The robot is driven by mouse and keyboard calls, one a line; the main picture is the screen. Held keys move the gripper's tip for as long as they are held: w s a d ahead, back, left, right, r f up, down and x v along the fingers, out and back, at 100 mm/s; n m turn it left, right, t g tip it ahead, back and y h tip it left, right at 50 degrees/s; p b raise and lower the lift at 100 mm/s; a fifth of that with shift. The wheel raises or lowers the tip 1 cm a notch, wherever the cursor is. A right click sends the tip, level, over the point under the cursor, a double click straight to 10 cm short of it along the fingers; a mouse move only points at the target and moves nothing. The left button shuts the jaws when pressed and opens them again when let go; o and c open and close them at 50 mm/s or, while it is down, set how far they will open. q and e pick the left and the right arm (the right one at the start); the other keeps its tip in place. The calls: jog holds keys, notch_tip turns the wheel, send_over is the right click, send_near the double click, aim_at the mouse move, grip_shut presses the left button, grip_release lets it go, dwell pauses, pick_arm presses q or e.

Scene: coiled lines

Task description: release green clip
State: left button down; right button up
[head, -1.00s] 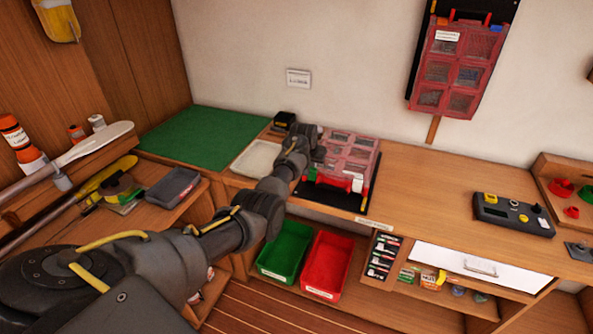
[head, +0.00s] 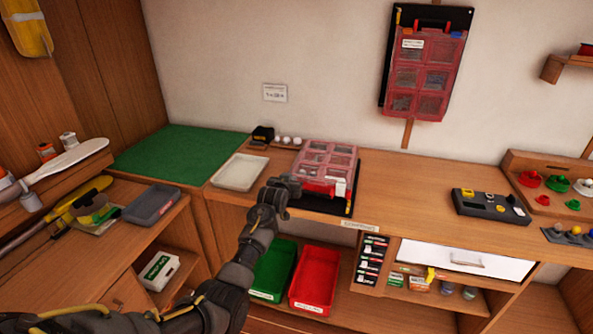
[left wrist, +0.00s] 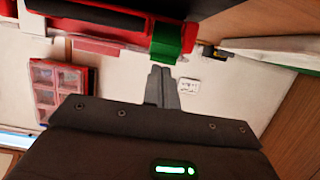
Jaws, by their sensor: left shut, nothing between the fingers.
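The green clip (left wrist: 172,42) shows in the left wrist view, on the red edge of a case close in front of my fingers. I cannot tell whether it is fastened or loose. I do not make it out in the head view. The red case with clear lid windows (head: 328,160) lies on the bench in the head view. My left gripper (head: 293,183) is at its near left corner. In the left wrist view the gripper's fingers (left wrist: 161,72) are together and empty, with their tips just beside the clip. My right gripper is not in view.
A pale tray (head: 240,172) and green mat (head: 180,151) lie left of the case. A similar red case (head: 426,75) hangs on the wall. Green (head: 272,272) and red bins (head: 316,273) stand below. The bench right of the case is clear up to a dark control box (head: 491,206).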

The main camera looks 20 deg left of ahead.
pick_arm(q)
jog(key=shift+w+d, duration=0.15)
jog(key=shift+w+f, duration=0.1)
jog(key=shift+w+f+b, duration=0.1)
jog(key=shift+w+b, duration=0.1)
jog(key=shift+b, duration=0.35)
jog(key=shift+w+f+b, duration=0.1)
jog(key=shift+w+b, duration=0.25)
jog(key=shift+w, duration=0.1)
jog(key=shift+a, duration=0.2)
